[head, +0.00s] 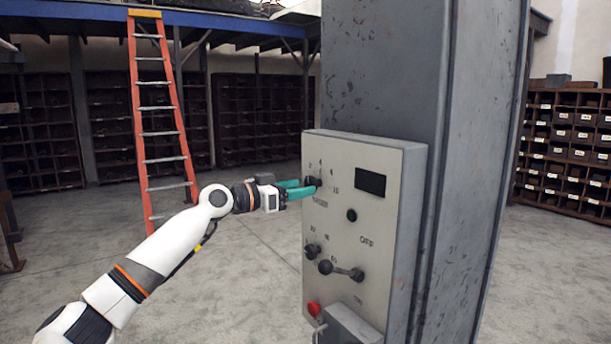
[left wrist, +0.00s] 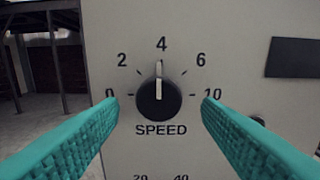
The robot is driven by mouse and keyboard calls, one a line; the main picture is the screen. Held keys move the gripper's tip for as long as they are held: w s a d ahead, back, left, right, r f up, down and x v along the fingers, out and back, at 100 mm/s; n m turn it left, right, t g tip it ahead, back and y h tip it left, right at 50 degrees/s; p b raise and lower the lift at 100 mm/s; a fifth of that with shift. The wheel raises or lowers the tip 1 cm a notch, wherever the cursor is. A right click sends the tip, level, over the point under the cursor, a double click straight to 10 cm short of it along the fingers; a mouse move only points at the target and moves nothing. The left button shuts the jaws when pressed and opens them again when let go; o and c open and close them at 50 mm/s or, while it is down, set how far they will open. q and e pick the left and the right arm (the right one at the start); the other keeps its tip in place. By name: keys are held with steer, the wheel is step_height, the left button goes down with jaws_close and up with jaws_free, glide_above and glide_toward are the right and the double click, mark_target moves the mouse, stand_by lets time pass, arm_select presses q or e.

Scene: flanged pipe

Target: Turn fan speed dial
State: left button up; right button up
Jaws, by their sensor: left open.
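The fan speed dial (left wrist: 158,98) is a round black knob with a pale pointer line, labelled SPEED. Its pointer stands straight up, at about the 4 mark. It also shows at the upper left of the control box in the head view (head: 313,184). My left gripper (head: 311,187) is at the dial, coming from the left. In the left wrist view its teal fingers (left wrist: 160,103) are open, one on each side of the dial, with a visible gap to the knob on both sides. My right gripper is not in view.
The grey control box (head: 337,237) is fixed to a thick metal column (head: 385,70). Below the dial are other black knobs (head: 325,267) and a red button (head: 313,308). An orange ladder (head: 163,125) stands behind my left arm. The floor to the left is open.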

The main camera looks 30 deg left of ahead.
mark_target(309, 180)
arm_select(q)
steer(key=shift+p+x, duration=0.4)
steer(key=shift+x, duration=1.05)
steer(key=shift+c, duration=0.5)
steer(key=c, duration=0.9)
steer(key=shift+n, duration=0.3)
steer(key=n+p, duration=0.2)
steer(key=n, duration=0.6)
steer(key=shift+r, duration=0.1)
steer(key=n+p, duration=0.3)
steer(key=n, duration=0.2)
steer(key=shift+s+r+n, duration=0.1)
steer(key=shift+r+n, duration=0.05)
steer(key=shift+n, duration=0.15)
steer(key=shift+n+p, duration=1.4)
steer(key=shift+n, duration=0.5)
